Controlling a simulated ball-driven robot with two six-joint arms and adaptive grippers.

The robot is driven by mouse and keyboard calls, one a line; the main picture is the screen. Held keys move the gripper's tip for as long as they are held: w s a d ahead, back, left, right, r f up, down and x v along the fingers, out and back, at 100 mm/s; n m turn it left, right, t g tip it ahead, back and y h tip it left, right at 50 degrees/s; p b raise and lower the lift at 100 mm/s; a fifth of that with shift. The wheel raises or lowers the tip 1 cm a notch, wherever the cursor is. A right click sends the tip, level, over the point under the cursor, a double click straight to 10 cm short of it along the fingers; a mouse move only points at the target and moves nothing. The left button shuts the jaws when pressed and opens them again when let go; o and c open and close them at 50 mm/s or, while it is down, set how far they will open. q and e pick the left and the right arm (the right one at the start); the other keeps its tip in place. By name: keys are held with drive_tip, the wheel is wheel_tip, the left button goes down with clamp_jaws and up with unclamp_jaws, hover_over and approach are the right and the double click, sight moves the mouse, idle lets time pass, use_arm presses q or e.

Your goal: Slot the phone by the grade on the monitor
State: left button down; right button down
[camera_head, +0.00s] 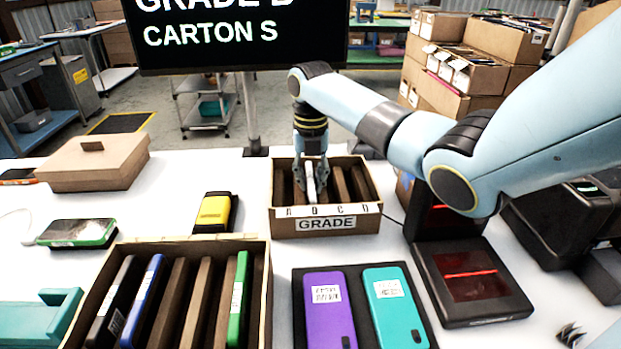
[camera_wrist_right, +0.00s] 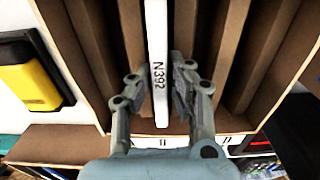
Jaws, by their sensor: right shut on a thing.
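My right gripper (camera_head: 311,190) is shut on a white phone (camera_wrist_right: 158,60) marked N392, held upright on edge. It is at the small brown carton (camera_head: 325,224) labelled GRADE, with slots lettered A to D. The phone lines up with the second slot, B, between dividers; how deep it sits I cannot tell. The monitor (camera_head: 240,40) reads CARTON S, under a GRADE line cut off at the top; its letter looks like B or D. My left gripper is not in view.
A larger open carton (camera_head: 262,290) holds several phones on edge. Right of it, a dark tray (camera_head: 355,300) holds a purple and a teal phone. A scanner (camera_head: 470,280) with a red line stands at right. A closed box (camera_head: 95,165) and a yellow device (camera_head: 215,212) lie left.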

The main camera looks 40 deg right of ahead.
drive_tip(key=c, duration=1.2)
unclamp_jaws()
wheel_tip(320, 180, up, 12)
wheel_tip(320, 180, up, 7)
drive_tip(key=p, duration=0.8)
